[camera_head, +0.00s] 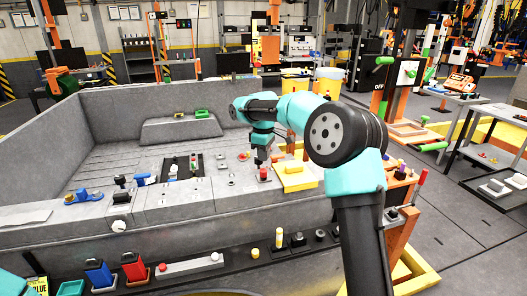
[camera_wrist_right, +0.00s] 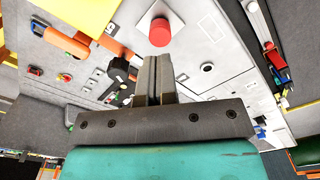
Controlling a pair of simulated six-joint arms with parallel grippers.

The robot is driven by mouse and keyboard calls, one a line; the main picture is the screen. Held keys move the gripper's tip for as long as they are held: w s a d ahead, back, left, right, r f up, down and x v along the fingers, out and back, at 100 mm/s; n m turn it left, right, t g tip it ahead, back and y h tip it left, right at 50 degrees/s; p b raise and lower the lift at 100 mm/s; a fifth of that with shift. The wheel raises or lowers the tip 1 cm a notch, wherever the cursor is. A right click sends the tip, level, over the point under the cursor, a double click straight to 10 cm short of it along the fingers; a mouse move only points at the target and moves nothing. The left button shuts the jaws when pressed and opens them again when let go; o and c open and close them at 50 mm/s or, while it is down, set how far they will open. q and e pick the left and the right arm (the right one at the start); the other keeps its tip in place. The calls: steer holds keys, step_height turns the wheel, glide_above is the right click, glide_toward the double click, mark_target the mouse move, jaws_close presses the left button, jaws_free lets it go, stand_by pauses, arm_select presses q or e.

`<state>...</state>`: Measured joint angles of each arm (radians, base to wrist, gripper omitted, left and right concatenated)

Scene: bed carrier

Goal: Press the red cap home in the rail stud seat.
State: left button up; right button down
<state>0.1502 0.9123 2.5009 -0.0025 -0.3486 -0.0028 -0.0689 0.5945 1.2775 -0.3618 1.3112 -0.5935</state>
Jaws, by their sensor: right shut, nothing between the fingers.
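The red cap (camera_head: 263,174) stands on the grey deck of the bed, just left of a yellow block. In the right wrist view the red cap (camera_wrist_right: 160,32) sits on a pale plate, just past my fingertips. My right gripper (camera_head: 262,160) points down over the cap, its fingers together and empty. The shut fingers also show in the right wrist view (camera_wrist_right: 154,62). I cannot tell whether the tips touch the cap. The rail stud seat is hidden under the cap or too small to tell. My left gripper is not in view.
A yellow block (camera_head: 294,176) stands right of the cap. A black panel with small parts (camera_head: 182,167) lies left on the deck. A blue bin (camera_head: 98,273) and a red bin (camera_head: 134,266) stand along the front ledge. The bed floor behind is mostly clear.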

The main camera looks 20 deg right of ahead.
mark_target(263, 171)
steer(key=shift+f, duration=2)
steer(key=shift+f, duration=0.35)
steer(key=shift+r, duration=1.5)
steer(key=shift+r, duration=0.15)
step_height(263, 171, up, 17)
steer(key=shift+r, duration=0.1)
